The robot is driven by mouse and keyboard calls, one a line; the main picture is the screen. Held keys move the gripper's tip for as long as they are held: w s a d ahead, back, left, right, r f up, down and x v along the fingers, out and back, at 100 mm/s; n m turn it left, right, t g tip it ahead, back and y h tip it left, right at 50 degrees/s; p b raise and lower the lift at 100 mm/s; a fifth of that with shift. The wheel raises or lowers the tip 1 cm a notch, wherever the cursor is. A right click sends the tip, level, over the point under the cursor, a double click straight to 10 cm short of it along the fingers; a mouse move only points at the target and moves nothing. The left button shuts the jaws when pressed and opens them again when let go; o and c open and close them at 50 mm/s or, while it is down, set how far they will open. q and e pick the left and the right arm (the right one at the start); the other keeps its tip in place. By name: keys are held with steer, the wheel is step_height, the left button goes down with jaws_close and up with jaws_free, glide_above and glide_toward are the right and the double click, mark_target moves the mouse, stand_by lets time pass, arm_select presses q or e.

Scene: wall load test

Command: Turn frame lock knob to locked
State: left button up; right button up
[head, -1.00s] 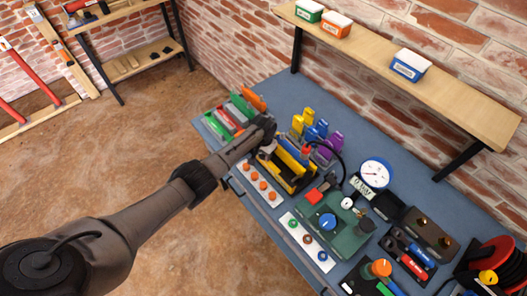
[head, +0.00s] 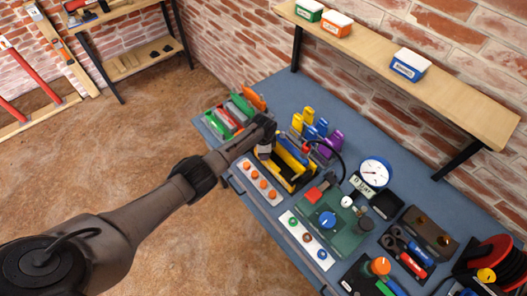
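My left gripper (head: 265,150) points down at the left end of a yellow-and-black frame device (head: 287,166) on the blue bench. The wrist covers part of that end, so I cannot tell whether the fingers touch it or are open. A blue knob (head: 327,219) sits on a green base unit (head: 340,232) with a red block on its left corner. An orange knob (head: 380,266) stands on a dark panel nearer the front. No readable label shows which knob is the frame lock. My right gripper is not in view.
The blue bench (head: 290,95) is crowded: a tray of coloured pieces (head: 235,115), a strip with orange buttons (head: 260,182), a white dial gauge (head: 376,172), pliers and a red reel (head: 497,262). A wooden wall shelf (head: 450,90) overhangs the back.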

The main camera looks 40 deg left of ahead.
arm_select(q)
steer(key=shift+m, duration=0.8)
steer(key=o, duration=0.9)
steer(key=shift+r, duration=0.1)
steer(key=shift+r, duration=0.35)
steer(key=shift+r+p, duration=1.1)
steer(key=shift+r, duration=5.4)
